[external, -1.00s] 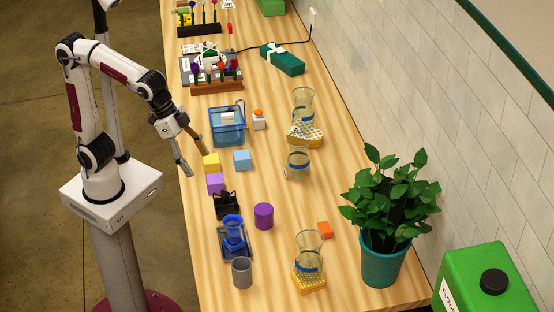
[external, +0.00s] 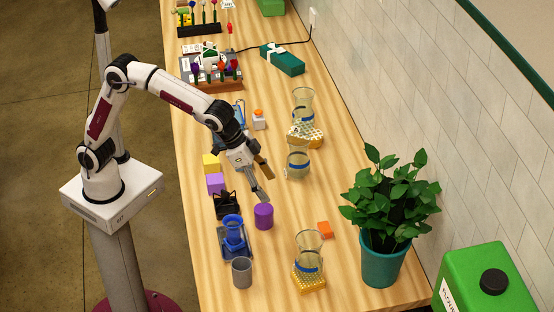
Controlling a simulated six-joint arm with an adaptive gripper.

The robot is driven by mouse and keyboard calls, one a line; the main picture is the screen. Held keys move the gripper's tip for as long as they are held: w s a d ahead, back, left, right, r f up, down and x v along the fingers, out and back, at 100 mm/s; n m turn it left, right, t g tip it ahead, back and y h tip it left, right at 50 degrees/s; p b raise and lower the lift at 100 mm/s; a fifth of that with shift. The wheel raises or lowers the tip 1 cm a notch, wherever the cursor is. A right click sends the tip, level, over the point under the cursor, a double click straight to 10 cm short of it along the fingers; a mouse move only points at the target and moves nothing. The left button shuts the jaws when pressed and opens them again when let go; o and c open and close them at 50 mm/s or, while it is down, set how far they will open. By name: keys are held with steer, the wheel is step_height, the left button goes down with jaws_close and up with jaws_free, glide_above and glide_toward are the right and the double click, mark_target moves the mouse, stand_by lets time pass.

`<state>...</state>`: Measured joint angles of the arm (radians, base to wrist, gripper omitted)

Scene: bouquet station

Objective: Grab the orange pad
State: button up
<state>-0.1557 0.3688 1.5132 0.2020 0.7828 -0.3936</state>
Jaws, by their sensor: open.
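The orange pad (external: 325,229) is a small flat block lying on the wooden table. It is left of the potted plant and just behind the glass vase on the yellow pad. My gripper (external: 267,182) is open and empty above the table, its fingers pointing down and to the right. It is up and to the left of the orange pad in the picture and apart from it.
A purple cylinder (external: 264,216) stands below my gripper. A glass vase (external: 309,248) on a yellow pad (external: 309,281) and the potted plant (external: 382,258) flank the orange pad. Another vase (external: 298,160) stands behind. Bare wood lies between the cylinder and pad.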

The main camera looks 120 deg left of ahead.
steer(key=n, duration=0.2)
glide_toward(322, 227)
steer(key=shift+w+d+f+y, duration=0.1)
steer(key=shift+d+f+y, duration=0.1)
steer(key=shift+f, duration=0.25)
steer(key=shift+w+d+f+y, duration=0.1)
steer(key=shift+f+y, duration=0.1)
steer(key=shift+f, duration=0.2)
steer(key=shift+a+f, duration=0.1)
steer(key=shift+f, duration=0.15)
steer(key=shift+x, duration=1.15)
steer(key=shift+w+f, duration=0.1)
steer(key=shift+w, duration=0.05)
steer(key=shift+a+x, duration=0.15)
steer(key=shift+x, duration=1.1)
steer(key=shift+a+x, duration=0.1)
steer(key=shift+x, duration=1.1)
steer(key=c, duration=1.1)
